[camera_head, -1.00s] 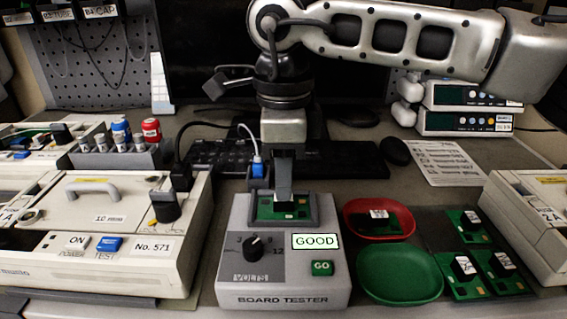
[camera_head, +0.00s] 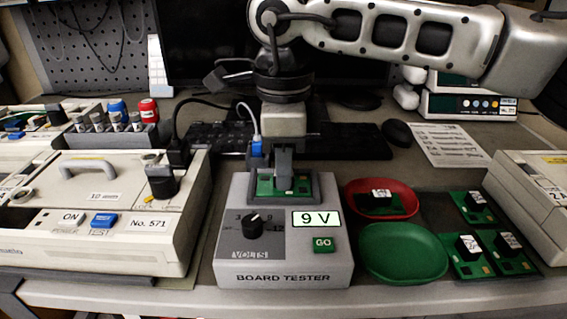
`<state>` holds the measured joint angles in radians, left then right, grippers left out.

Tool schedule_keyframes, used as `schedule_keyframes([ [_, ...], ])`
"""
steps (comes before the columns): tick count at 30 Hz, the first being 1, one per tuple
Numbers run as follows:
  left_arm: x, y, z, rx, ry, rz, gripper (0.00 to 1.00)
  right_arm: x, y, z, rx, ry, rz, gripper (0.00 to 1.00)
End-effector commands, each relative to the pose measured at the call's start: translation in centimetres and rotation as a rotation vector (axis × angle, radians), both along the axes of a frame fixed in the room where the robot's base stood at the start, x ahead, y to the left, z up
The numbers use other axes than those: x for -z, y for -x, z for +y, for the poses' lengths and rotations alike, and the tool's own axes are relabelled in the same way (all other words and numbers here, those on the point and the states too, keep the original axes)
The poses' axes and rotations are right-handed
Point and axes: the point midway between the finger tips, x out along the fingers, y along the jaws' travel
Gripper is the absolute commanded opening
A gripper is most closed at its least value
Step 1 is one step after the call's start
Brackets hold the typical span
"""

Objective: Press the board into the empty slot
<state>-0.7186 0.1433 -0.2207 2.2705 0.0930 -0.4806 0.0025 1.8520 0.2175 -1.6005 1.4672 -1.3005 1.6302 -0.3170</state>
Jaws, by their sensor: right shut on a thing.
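The board tester (camera_head: 330,262) is a grey box with a volts knob (camera_head: 254,225), a green GO button (camera_head: 322,245) and a display (camera_head: 317,218) reading "9 V". A green board (camera_head: 265,187) is at the framed bay on top of the tester. My right gripper (camera_head: 284,185) reaches down from above and is shut on this board; the fingers hide its middle. I cannot tell whether the board is seated or slightly raised. An instrument labelled No. 571 (camera_head: 120,195) stands at the left, with a black knob-like part on top. My left gripper is not in view.
A red dish (camera_head: 405,208) holds one board. An empty green dish (camera_head: 402,254) is in front of it. Several boards (camera_head: 508,262) lie on a dark mat at right. Another instrument (camera_head: 535,185) stands at the right edge. A rack of vials (camera_head: 118,138) is behind No. 571.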

Motion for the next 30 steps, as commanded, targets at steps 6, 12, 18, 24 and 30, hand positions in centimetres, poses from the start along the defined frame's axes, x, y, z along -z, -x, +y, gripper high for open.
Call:
schedule_keyframes([
  [6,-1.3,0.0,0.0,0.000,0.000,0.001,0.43,-1.8,0.0,0.0,0.000,0.000,-0.001,0.00],
  [12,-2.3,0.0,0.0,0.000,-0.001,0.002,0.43,-3.3,0.0,0.0,0.000,-0.001,-0.001,0.00],
  [18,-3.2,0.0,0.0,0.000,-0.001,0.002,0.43,-4.6,0.0,0.0,0.000,-0.001,-0.001,0.00],
  [24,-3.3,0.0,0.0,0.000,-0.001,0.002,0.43,-4.7,0.0,0.0,0.000,0.000,0.000,0.00],
  [30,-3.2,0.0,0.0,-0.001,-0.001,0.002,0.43,-4.7,0.0,0.0,0.000,0.000,-0.001,0.00],
])
